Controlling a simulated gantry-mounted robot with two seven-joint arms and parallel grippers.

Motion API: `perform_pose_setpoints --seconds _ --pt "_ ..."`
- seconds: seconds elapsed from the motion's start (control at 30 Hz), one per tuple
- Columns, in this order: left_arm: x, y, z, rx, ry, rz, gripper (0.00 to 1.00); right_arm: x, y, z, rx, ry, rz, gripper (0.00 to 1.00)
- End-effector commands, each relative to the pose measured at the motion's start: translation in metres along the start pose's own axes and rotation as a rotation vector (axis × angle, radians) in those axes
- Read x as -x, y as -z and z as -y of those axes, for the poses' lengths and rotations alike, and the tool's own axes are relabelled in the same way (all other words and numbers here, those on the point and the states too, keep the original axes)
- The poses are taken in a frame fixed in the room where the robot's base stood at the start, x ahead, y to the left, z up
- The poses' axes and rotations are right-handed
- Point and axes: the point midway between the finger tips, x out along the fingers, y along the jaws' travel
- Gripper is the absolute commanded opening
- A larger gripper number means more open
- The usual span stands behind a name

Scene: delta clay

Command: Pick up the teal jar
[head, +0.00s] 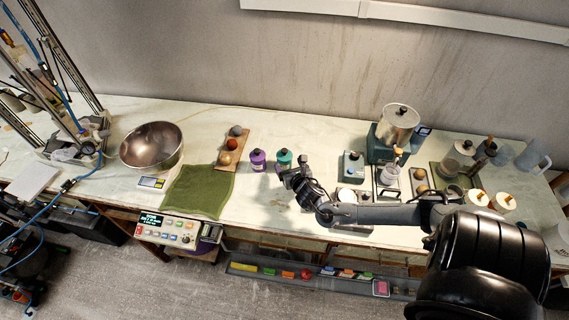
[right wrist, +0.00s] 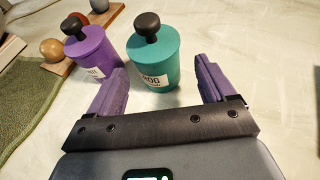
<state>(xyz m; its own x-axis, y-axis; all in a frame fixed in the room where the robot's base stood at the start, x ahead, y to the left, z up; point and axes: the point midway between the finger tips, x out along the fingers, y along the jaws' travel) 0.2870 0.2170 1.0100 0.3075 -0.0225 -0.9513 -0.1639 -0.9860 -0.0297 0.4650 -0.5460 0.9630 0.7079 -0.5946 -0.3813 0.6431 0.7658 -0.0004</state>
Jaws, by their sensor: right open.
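The teal jar (head: 284,160) with a dark knobbed lid stands upright on the bench in the head view. It also stands upright in the right wrist view (right wrist: 153,62), with a white label on its front. A similar purple jar (head: 258,160) stands just to its left; it shows in the right wrist view too (right wrist: 92,52). My right gripper (head: 289,173) is open, close in front of the teal jar. In the right wrist view its purple fingers are spread, with the teal jar beyond and between them and the purple jar outside the left finger. My left gripper is not in view.
A wooden board (head: 225,162) with several balls and a green cloth (head: 197,192) lie left of the jars. A metal bowl (head: 151,146) stands further left. A blue-based device (head: 353,165) and a metal pot (head: 397,125) stand to the right. The bench behind the jars is clear.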

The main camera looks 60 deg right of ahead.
Motion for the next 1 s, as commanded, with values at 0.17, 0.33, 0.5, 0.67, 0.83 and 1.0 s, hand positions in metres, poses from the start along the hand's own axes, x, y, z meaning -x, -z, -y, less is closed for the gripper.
perform_pose_setpoints --seconds 0.17,0.33,0.5,0.67,0.83,1.0 --pt "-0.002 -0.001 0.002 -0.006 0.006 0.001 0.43 -0.011 0.003 -0.001 -0.002 0.002 -0.001 0.83" --pt "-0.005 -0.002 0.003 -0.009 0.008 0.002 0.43 -0.032 0.008 -0.004 -0.003 0.001 0.000 0.83" --pt "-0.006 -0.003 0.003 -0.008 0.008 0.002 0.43 -0.049 0.008 -0.004 -0.001 0.000 0.000 0.83" --pt "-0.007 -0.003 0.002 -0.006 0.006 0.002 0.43 -0.053 0.008 -0.004 -0.001 0.000 -0.001 0.83" --pt "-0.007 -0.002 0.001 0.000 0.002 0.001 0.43 -0.053 0.008 -0.004 -0.001 -0.001 -0.001 0.82" --pt "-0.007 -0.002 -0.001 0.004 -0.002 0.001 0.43 -0.053 0.008 -0.004 0.000 -0.001 -0.001 0.56"
